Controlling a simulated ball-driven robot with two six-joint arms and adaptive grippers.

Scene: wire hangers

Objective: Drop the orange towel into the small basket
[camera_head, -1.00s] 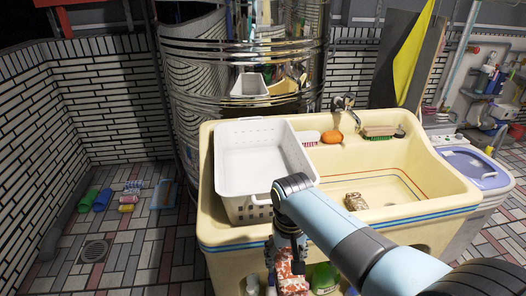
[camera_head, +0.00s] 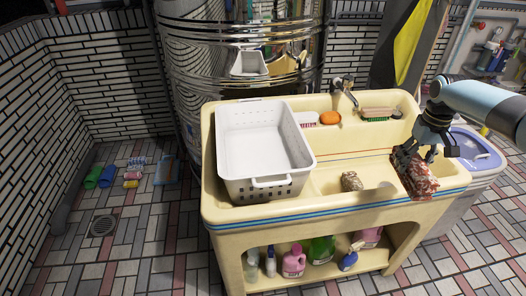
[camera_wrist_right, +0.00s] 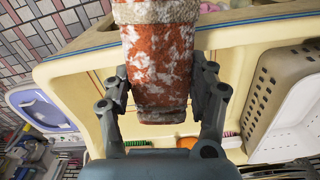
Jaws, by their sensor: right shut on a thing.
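The orange towel (camera_head: 414,175), mottled orange-red and white, hangs in my right gripper (camera_head: 428,150) over the front right part of the sink. In the right wrist view the towel (camera_wrist_right: 158,65) is a rolled shape between the two fingers of the right gripper (camera_wrist_right: 162,82), which is shut on it. I cannot tell whether its lower end touches the sink rim. The basket (camera_head: 262,145), white inside with a perforated grey-beige wall, stands on the left of the sink, well apart from the towel. It also shows in the right wrist view (camera_wrist_right: 262,95). My left gripper is not in view.
The cream sink (camera_head: 335,212) has a faucet (camera_head: 343,88), an orange soap (camera_head: 330,118) and brushes (camera_head: 380,113) at its back. A brown patterned block (camera_head: 351,181) lies in the basin. Several bottles (camera_head: 293,262) stand on the shelf below.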

